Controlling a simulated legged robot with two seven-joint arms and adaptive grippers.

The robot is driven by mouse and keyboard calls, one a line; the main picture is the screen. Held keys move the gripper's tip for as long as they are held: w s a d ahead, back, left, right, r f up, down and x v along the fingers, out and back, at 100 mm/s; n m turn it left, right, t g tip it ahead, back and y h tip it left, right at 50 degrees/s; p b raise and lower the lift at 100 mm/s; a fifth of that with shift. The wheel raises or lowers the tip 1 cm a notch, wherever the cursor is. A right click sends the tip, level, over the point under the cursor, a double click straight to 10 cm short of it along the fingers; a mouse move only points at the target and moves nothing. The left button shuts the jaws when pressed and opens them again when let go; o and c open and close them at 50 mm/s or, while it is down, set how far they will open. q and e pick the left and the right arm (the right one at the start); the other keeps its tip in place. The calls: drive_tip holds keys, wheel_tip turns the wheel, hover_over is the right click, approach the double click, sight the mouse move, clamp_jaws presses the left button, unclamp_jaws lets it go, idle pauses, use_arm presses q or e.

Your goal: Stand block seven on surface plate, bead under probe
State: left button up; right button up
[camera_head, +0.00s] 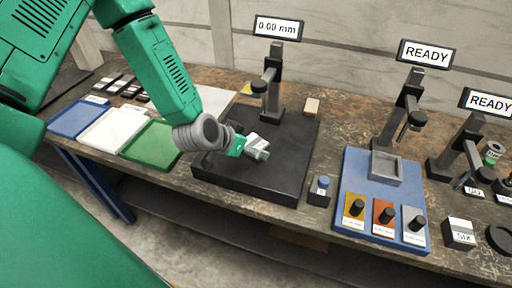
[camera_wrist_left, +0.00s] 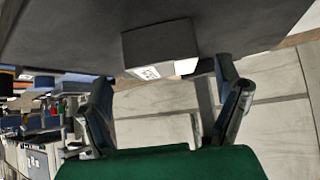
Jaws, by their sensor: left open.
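The dark surface plate (camera_head: 290,185) lies on the bench under a stand with a "0.00 mm" display (camera_head: 278,28). The stand's probe (camera_head: 260,88) hangs above the plate's back part. My left gripper (camera_head: 252,147) is open, low over the middle of the plate, in front of the probe. In the left wrist view, a dark block (camera_wrist_left: 160,45) with a white label rests on a dark surface just beyond the fingers of my left gripper (camera_wrist_left: 165,78). Its label is too small to read. The bead cannot be made out. My right gripper is out of view.
A small beige block (camera_head: 312,106) sits near the plate's back right corner. A small block with a blue top (camera_head: 319,190) stands right of the plate.

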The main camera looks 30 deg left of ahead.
sight(253, 144)
use_arm(q)
drive_tip(key=x, duration=0.2)
drive_tip(key=a+x, duration=0.1)
drive_tip(key=x, duration=0.1)
drive_tip(key=shift+w+d+f, duration=0.1)
drive_tip(key=shift+w, duration=0.05)
drive_tip(key=shift+d, duration=0.3)
drive_tip(key=c, duration=1.8)
drive_tip(key=shift+o, duration=0.2)
drive_tip(key=shift+r, duration=0.3)
